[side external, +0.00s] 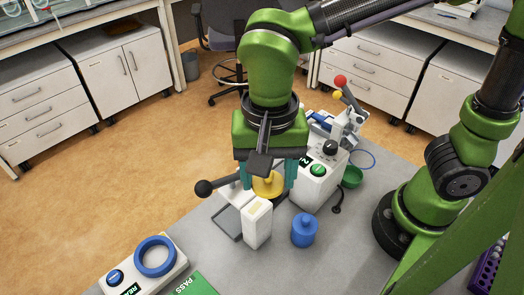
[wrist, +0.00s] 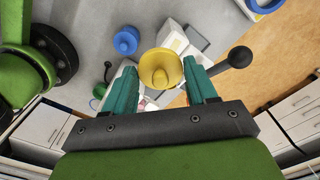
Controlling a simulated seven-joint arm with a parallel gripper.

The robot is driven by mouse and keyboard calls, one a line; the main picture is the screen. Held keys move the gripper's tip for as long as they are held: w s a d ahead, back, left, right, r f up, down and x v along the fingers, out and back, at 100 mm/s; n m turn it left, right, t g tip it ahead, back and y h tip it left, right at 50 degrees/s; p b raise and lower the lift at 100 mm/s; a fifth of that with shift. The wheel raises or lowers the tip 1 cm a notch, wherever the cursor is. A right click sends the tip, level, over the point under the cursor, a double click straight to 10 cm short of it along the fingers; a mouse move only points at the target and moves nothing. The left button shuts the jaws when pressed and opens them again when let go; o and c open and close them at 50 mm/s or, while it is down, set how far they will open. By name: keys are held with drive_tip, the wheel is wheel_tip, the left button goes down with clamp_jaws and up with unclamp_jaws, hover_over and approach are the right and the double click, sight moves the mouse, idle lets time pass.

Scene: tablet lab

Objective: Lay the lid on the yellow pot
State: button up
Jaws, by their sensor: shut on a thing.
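The yellow lid (wrist: 161,66), a round piece with a small knob, is between the two teal fingers of my gripper (wrist: 161,70) in the wrist view. In the side external view the yellow lid (side external: 268,186) shows between the fingers of my gripper (side external: 268,178), above the bench and behind a white block. My gripper is shut on it and points down. The yellow pot cannot be told apart from the lid in either view. Whether the lid touches anything below it is hidden.
A blue knobbed pot (side external: 304,231) stands just right of the white block (side external: 257,223). A white device with a green button (side external: 317,170) and a green cup (side external: 351,177) are behind. A black ball-ended lever (side external: 204,188) sticks out left. A blue ring (side external: 155,256) sits on a panel front left.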

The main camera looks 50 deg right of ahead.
drive_tip(key=w+d+m, duration=0.4)
drive_tip(key=w+d, duration=0.4)
drive_tip(key=w, duration=0.1)
drive_tip(key=shift+s+f, duration=0.2)
drive_tip(key=shift+f, duration=5.7)
drive_tip(key=shift+f, duration=0.35)
drive_tip(key=o, duration=1.3)
drive_tip(key=shift+o, duration=0.2)
wheel_tip(320, 180, up, 8)
drive_tip(key=shift+r, duration=0.25)
